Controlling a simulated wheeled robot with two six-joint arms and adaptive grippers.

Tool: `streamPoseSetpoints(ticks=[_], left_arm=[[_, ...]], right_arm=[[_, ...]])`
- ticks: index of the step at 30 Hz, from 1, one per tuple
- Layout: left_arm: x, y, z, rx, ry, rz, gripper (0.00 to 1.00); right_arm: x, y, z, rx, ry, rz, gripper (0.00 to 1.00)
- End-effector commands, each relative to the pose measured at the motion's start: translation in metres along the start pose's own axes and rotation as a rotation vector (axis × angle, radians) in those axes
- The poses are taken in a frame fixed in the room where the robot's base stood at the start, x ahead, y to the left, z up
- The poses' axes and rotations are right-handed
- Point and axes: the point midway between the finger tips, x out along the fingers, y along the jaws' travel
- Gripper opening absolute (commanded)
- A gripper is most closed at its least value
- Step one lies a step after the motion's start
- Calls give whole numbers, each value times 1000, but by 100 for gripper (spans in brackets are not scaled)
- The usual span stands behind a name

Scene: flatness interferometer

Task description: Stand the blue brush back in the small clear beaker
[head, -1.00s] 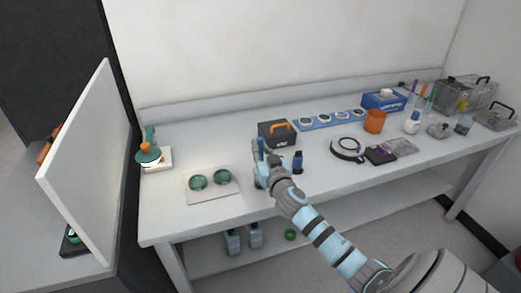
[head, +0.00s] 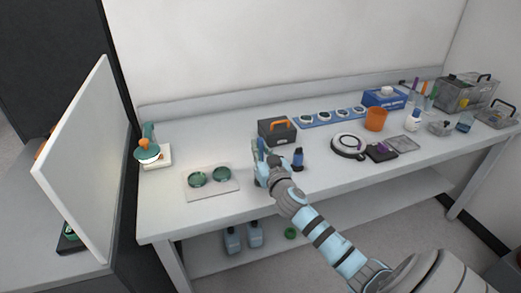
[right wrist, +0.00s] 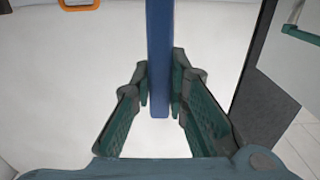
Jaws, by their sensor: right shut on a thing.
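The blue brush (head: 261,146) stands roughly upright in my right gripper (head: 262,168), over the front middle of the bench. In the right wrist view, its blue handle (right wrist: 159,55) runs between the two green-padded fingers (right wrist: 159,100), which are shut on it. The brush's lower end is hidden by the gripper in the head view. I cannot pick out the small clear beaker for certain. A small see-through bluish vessel (head: 465,122) stands at the far right of the bench. My left gripper is not in view.
A tray (head: 213,193) with two green discs lies to the left. An orange cup (head: 375,119) stands to the right. Bare bench lies between tray and toolbox.

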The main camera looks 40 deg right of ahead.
Motion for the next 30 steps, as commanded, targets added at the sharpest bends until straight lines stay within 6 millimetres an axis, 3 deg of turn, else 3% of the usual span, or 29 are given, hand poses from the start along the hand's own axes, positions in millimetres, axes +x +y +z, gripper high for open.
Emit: streamPoseSetpoints(ticks=[21,22,26,30], left_arm=[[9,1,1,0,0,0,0],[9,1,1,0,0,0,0],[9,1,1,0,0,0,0],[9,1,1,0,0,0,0]], right_arm=[[0,0,9,0,0,0,0],[0,0,9,0,0,0,18],[0,0,9,0,0,0,38],[0,0,9,0,0,0,38]])
